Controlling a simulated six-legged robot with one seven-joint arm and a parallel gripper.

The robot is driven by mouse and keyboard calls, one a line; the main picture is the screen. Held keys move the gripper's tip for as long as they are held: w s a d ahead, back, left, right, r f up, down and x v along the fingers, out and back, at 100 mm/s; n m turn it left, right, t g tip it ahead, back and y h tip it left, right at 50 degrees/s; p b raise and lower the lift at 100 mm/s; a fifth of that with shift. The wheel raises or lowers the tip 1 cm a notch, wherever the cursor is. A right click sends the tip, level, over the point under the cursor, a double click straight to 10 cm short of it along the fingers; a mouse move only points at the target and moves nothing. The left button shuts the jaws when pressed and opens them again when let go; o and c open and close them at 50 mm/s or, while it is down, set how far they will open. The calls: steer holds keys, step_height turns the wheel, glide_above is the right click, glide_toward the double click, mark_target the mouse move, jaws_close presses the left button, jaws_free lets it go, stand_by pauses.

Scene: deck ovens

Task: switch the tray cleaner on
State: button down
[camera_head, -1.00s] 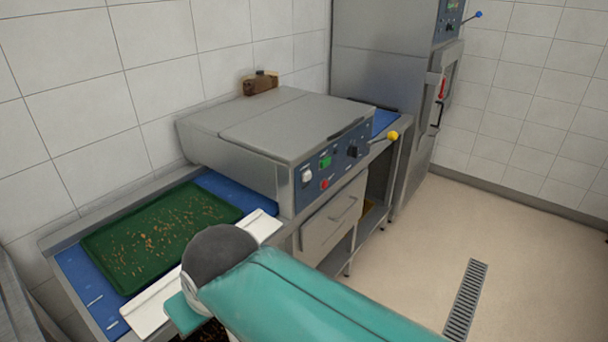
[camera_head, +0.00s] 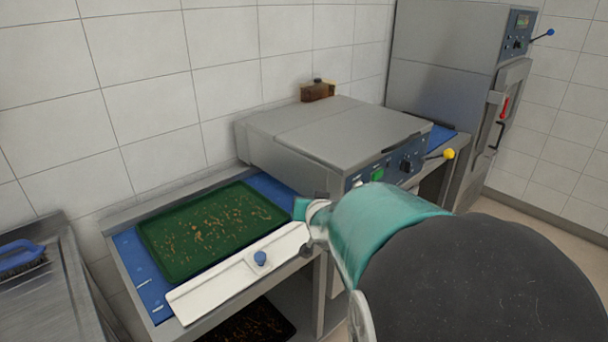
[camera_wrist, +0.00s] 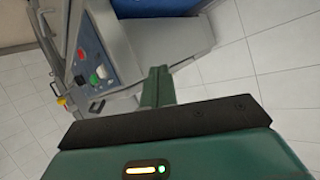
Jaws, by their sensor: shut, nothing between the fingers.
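The tray cleaner (camera_head: 325,128) is a low grey machine with a blue control panel (camera_head: 392,170) on its front. In the head view the panel shows a white switch (camera_head: 357,182), a green button (camera_head: 377,174) and a black dial; a lever ends in a yellow knob (camera_head: 448,154). My arm hides the lower panel there.
A green tray (camera_head: 165,274) with crumbs lies on the blue belt at the cleaner's left. A brush (camera_head: 20,256) lies far left. A tall oven (camera_head: 440,70) stands behind right.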

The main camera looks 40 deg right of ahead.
steer(key=s+d+f+m+t+h, duration=0.1)
steer(key=s+d+f+m+h, duration=0.1)
steer(key=d, duration=0.5)
steer(key=s+d+f+m+t+h, duration=0.1)
steer(key=s+d+f+m+h, duration=0.1)
steer(key=s+d, duration=0.2)
steer(key=s+d+f+m+t+h, duration=0.1)
steer(key=s+d+f+m+h, duration=0.1)
steer(key=d, duration=0.8)
steer(key=shift+s+f+m+t, duration=0.3)
steer(key=shift+s+m, duration=0.2)
steer(key=shift+s, duration=0.3)
steer(key=shift+d+r, duration=0.1)
steer(key=w, duration=0.9)
steer(key=shift+a, duration=0.45)
steer(key=shift+w, duration=0.3)
